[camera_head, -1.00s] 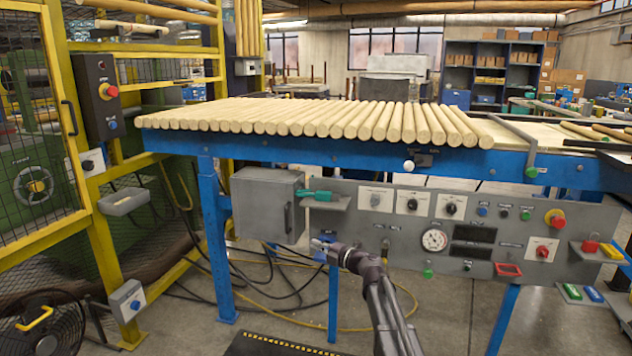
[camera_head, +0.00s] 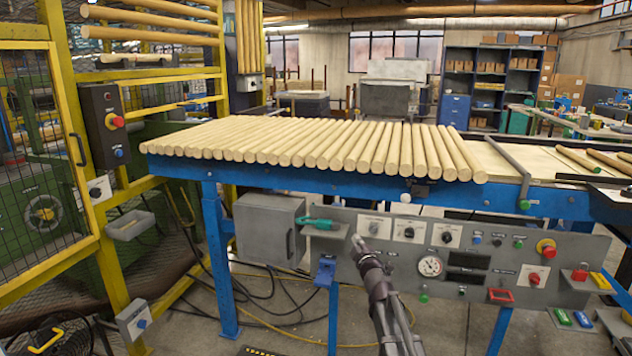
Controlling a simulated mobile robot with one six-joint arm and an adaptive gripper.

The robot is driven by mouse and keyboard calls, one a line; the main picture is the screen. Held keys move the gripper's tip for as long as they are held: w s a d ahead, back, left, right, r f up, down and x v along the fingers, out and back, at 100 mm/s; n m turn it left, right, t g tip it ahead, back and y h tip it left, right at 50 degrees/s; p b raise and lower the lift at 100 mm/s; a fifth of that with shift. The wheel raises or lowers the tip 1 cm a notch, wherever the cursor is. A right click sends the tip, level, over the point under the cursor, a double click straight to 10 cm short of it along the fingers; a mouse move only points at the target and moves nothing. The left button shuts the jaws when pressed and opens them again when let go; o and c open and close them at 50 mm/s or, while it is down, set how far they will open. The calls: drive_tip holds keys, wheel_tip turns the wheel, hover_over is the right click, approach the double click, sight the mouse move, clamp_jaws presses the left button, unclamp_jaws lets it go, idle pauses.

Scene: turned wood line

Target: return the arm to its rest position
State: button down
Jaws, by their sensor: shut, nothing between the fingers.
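My gripper (camera_head: 358,243) is in front of the grey control panel (camera_head: 343,268), at the end of my dark arm, which rises from the bottom edge. It points up and away from me, just below the row of knobs on the panel. The fingers look small and close together, with nothing held. I cannot tell the exact gap between the gripper and the panel.
A blue-framed table (camera_head: 345,182) with a row of wooden rods stands above the panel. A grey box (camera_head: 268,230) and a small shelf with a green-handled tool (camera_head: 315,223) are to the left. A yellow fence (camera_head: 100,255) stands further left.

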drive_tip(key=s+d+r+m+g+h+p, duration=0.3)
drive_tip(key=s+d+m+g+h+p, duration=0.6)
drive_tip(key=s+m+p, duration=0.35)
drive_tip(key=s+a+r+m+g+y+p, duration=0.1)
drive_tip(key=s+g+p, duration=0.3)
drive_tip(key=s, duration=0.6)
drive_tip(key=s+a+r+m+g+y+p, duration=0.1)
drive_tip(key=s+a+r+g+y+p, duration=0.2)
drive_tip(key=s+p, duration=0.6)
drive_tip(key=s+g+y, duration=0.1)
drive_tip(key=s+g, duration=0.1)
drive_tip(key=shift+s+a+r+g+p, duration=0.2)
drive_tip(key=shift+a+g+p, duration=0.1)
idle(0.5)
